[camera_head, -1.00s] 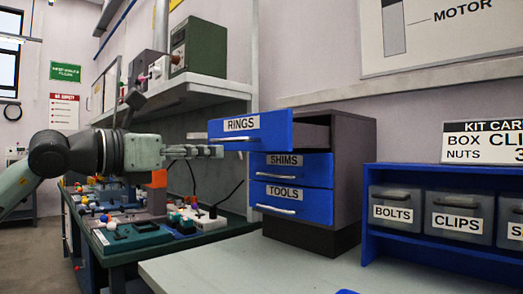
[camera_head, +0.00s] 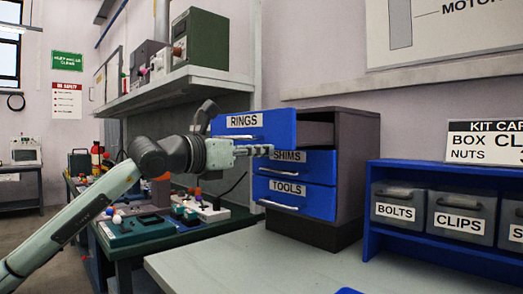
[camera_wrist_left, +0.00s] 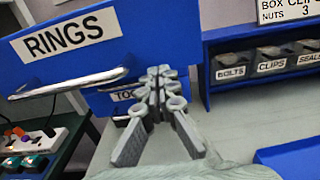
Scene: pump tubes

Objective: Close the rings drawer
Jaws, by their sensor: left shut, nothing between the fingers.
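The blue rings drawer (camera_head: 280,126) is the top drawer of the dark cabinet (camera_head: 352,165) and stands pulled out. Its labelled front and handle fill the upper left of the left wrist view (camera_wrist_left: 160,35). My left gripper (camera_head: 268,150) is shut and empty. In the head view it overlaps the lower edge of the rings front and the top of the shims drawer (camera_head: 320,164). In the wrist view its fingertips (camera_wrist_left: 163,72) appear just right of the rings handle (camera_wrist_left: 70,84). I cannot tell whether they touch the drawer. My right gripper is out of view.
The shims and tools (camera_head: 318,203) drawers are shut. A blue shelf (camera_head: 400,240) with labelled bins stands to the right on the pale worktop (camera_head: 220,262). A cluttered green bench (camera_head: 130,243) lies left. The worktop before the cabinet is mostly clear.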

